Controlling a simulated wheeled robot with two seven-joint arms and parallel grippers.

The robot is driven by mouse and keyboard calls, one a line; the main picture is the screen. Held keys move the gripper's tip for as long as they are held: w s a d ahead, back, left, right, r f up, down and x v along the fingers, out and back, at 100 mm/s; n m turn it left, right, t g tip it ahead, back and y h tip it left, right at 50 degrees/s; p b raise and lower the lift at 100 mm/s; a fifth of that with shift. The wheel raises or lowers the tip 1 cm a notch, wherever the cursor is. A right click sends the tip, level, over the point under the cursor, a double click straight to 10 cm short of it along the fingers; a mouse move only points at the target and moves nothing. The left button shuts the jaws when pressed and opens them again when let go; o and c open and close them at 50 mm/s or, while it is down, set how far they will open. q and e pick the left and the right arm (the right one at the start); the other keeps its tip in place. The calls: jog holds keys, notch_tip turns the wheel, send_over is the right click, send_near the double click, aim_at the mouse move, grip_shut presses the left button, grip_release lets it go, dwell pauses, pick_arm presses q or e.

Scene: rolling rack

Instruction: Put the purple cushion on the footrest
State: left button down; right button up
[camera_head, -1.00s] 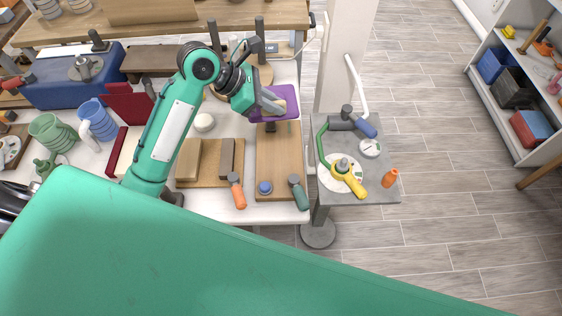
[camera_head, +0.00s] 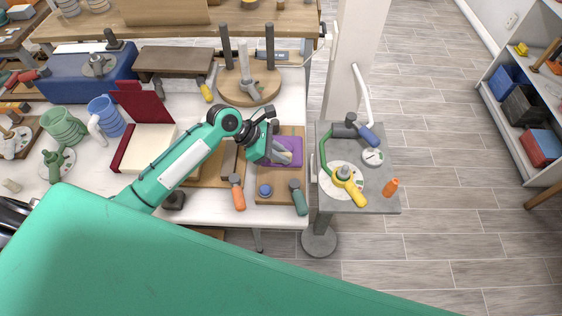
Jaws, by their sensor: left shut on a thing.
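The purple cushion (camera_head: 294,145) is a small flat purple piece over the far half of a wooden board (camera_head: 265,190) on the white table. My left gripper (camera_head: 283,153) is shut on it from the left and above, and a pale tan part shows between the fingertips. The gripper and wrist hide much of the cushion. I cannot tell whether it touches the board. I cannot tell for sure which thing is the footrest. My right gripper is not in view.
An orange-handled tool (camera_head: 237,192), a blue knob (camera_head: 265,190) and a green-handled tool (camera_head: 298,197) lie at the board's near end. A grey stand (camera_head: 330,195) holds a yellow-handled tool (camera_head: 350,187). A round base with posts (camera_head: 235,90) stands behind.

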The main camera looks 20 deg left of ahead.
aim_at(281, 164)
pick_arm(q)
notch_tip(281, 164, down, 4)
jog(key=shift+f, duration=0.45)
jog(key=c, duration=1.4)
grip_release()
jog(key=shift+f, duration=0.1)
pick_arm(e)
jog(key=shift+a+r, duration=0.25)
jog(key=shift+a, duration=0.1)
